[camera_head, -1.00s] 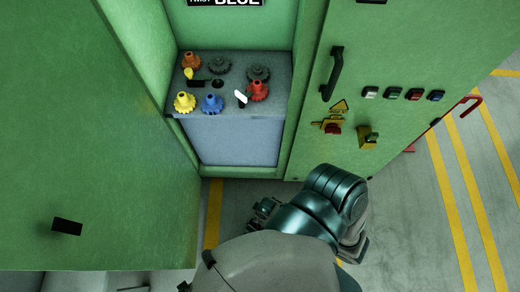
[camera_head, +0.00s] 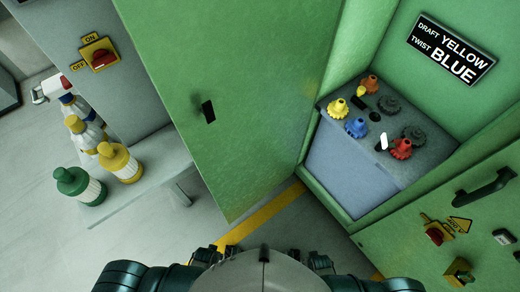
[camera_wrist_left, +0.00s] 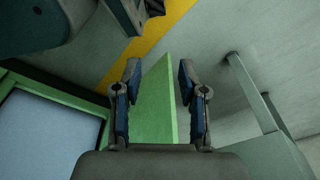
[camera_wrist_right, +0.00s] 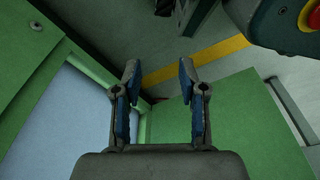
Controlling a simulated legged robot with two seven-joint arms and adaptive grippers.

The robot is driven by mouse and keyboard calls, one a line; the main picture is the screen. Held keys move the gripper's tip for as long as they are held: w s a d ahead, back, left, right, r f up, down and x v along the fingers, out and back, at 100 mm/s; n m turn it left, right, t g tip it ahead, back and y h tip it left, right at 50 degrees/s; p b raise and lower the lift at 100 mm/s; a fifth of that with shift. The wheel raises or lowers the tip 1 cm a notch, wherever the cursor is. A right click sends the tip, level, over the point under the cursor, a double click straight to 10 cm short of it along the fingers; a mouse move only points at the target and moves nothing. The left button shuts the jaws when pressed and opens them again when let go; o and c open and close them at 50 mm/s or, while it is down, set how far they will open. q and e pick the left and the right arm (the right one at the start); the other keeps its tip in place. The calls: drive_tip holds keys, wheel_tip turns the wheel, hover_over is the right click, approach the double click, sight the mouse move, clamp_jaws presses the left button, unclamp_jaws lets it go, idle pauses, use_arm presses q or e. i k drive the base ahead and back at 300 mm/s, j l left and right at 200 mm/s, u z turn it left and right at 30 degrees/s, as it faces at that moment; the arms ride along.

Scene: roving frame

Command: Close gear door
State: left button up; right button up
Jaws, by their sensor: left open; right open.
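The green gear door (camera_head: 235,90) stands swung open to the left of the gear compartment in the head view. It has a small black handle (camera_head: 208,111). Inside the compartment, a grey shelf (camera_head: 350,140) carries yellow, blue, red, orange and dark gears. My left gripper (camera_head: 222,252) and right gripper (camera_head: 318,260) are low in the head view, in front of the door and the compartment. In the left wrist view the open fingers (camera_wrist_left: 158,80) frame the door's green edge (camera_wrist_left: 156,100). In the right wrist view the open fingers (camera_wrist_right: 160,85) are empty, with the door (camera_wrist_right: 235,115) at right.
A black sign (camera_head: 452,48) hangs above the gears. A green cabinet panel (camera_head: 420,225) with switches and a handle is at right. Several bottles (camera_head: 85,160) stand on a grey ledge at left. A yellow floor line (camera_head: 262,218) crosses the open floor.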

sight(259, 64)
drive_tip(key=k+l+z, duration=0.1)
drive_tip(key=k+z, duration=0.3)
drive_tip(key=k+l+z, duration=0.35)
drive_tip(key=k, duration=0.25)
drive_tip(key=j+z, duration=0.45)
drive_tip(key=k+j+z, duration=0.15)
drive_tip(key=j+z, duration=0.35)
drive_tip(key=k+j+z, duration=0.15)
drive_tip(key=j+z, duration=0.3)
drive_tip(key=k+j, duration=0.2)
drive_tip(key=j, duration=0.2)
drive_tip(key=k+j, duration=0.2)
drive_tip(key=j, duration=0.15)
drive_tip(key=k+j, duration=0.2)
drive_tip(key=j, duration=0.2)
drive_tip(key=k+j, duration=0.2)
drive_tip(key=j, duration=0.15)
drive_tip(key=k+j, duration=0.2)
drive_tip(key=j, duration=0.2)
drive_tip(key=k+j, duration=0.2)
drive_tip(key=j, duration=0.2)
drive_tip(key=k+j, duration=0.2)
drive_tip(key=j, duration=0.15)
drive_tip(key=u, duration=0.3)
drive_tip(key=i+l+u, duration=0.1)
drive_tip(key=l+u, duration=0.65)
drive_tip(key=i+l, duration=0.05)
drive_tip(key=l, duration=0.1)
